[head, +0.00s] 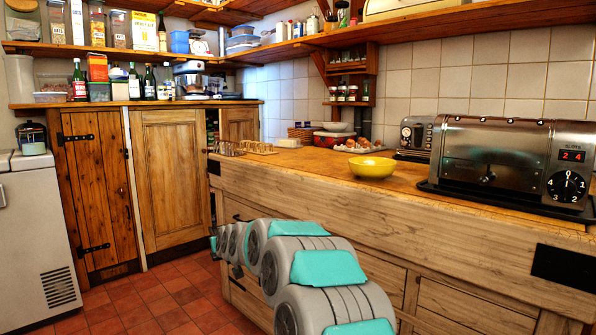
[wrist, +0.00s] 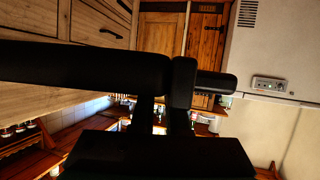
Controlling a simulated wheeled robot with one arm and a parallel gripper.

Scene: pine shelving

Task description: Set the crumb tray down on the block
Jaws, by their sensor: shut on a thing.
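My gripper (wrist: 163,108) shows as black shapes in the wrist view and is shut on a long dark thing, which I take to be the crumb tray (wrist: 80,66). It spans the left half of that view edge-on, in deep shadow, so its shape is unclear. In the head view my arm reaches away low along the front of the counter, and the gripper and tray are hidden behind it. The block, a thick wooden worktop (head: 310,163), runs along the right.
A large steel toaster (head: 500,155) on a black base stands on the worktop's right. A yellow bowl (head: 372,167), an egg tray (head: 358,146) and toast racks (head: 243,148) stand farther left. Bare wood lies between bowl and toaster. A white freezer (head: 38,240) stands at the left.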

